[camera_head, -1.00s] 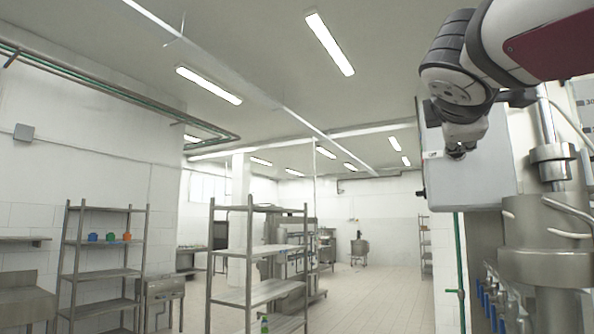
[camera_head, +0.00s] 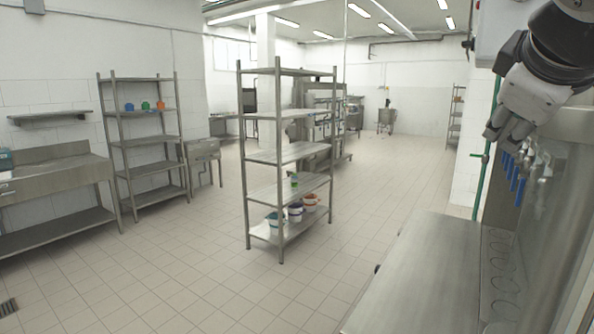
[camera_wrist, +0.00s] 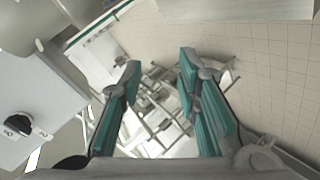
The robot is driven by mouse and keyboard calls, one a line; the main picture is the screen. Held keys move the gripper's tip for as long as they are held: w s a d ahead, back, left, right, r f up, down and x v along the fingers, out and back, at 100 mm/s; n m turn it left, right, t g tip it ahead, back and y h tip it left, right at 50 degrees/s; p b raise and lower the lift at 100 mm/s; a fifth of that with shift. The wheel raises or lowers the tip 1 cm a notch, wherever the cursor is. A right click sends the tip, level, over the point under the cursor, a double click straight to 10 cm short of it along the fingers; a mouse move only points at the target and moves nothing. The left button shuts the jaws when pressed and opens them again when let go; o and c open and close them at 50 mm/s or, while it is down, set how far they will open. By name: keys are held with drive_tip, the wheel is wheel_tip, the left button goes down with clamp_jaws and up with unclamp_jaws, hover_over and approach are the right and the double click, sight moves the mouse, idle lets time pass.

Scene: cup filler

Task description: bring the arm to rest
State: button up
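My arm comes in at the upper right of the head view. My gripper (camera_head: 502,140) hangs there beside the filling machine, its fingers small and hard to make out. In the wrist view my gripper (camera_wrist: 159,72) shows two teal-padded fingers standing apart with nothing between them. The shelves and floor show far off through the gap.
The filling machine (camera_head: 560,200) with blue nozzles stands at the right, with a steel counter (camera_head: 425,270) in front. A steel shelf (camera_head: 290,155) with several buckets low down stands mid-room. A control box (camera_wrist: 40,120) is at left in the wrist view. The tiled floor (camera_head: 180,270) is open.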

drive_tip(key=s+a+f+m+g+y, duration=0.1)
drive_tip(key=s+a+f+m+y, duration=0.1)
drive_tip(key=f, duration=0.5)
drive_tip(key=s+a+f+m+g+y, duration=0.1)
drive_tip(key=s+a+f+m+g, duration=0.1)
drive_tip(key=s+a+f, duration=0.2)
drive_tip(key=s+a+f+m+g+y, duration=0.2)
drive_tip(key=s+f, duration=0.5)
drive_tip(key=f, duration=0.4)
drive_tip(key=shift+a+f+y, duration=0.3)
drive_tip(key=shift+a, duration=0.3)
